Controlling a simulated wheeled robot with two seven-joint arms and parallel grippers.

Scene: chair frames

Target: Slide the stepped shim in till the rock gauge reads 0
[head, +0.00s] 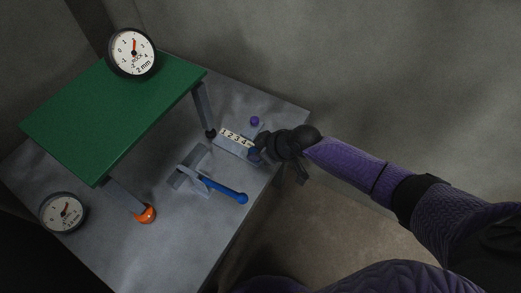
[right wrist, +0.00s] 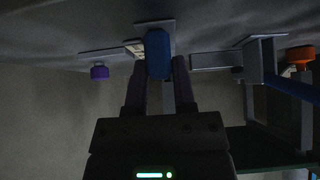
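The stepped shim (head: 235,139), a pale strip marked 1 2 3 4, lies on the grey table near the foot of the green board's right leg. My right gripper (head: 258,151) is at its near end. In the right wrist view the two dark fingers (right wrist: 159,82) close on both sides of the shim's blue grip (right wrist: 158,54). The rock gauge (head: 132,53) stands at the green board's far edge; its red needle points nearly straight up, between 1 and 3, away from 0. My left gripper is not in view.
The green board (head: 115,110) stands on legs over the grey table (head: 185,225). A blue-handled lever (head: 225,190) lies left of my right gripper. A purple knob (head: 255,120) is just beyond the shim. An orange foot (head: 145,214) and a second gauge (head: 63,212) are at lower left.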

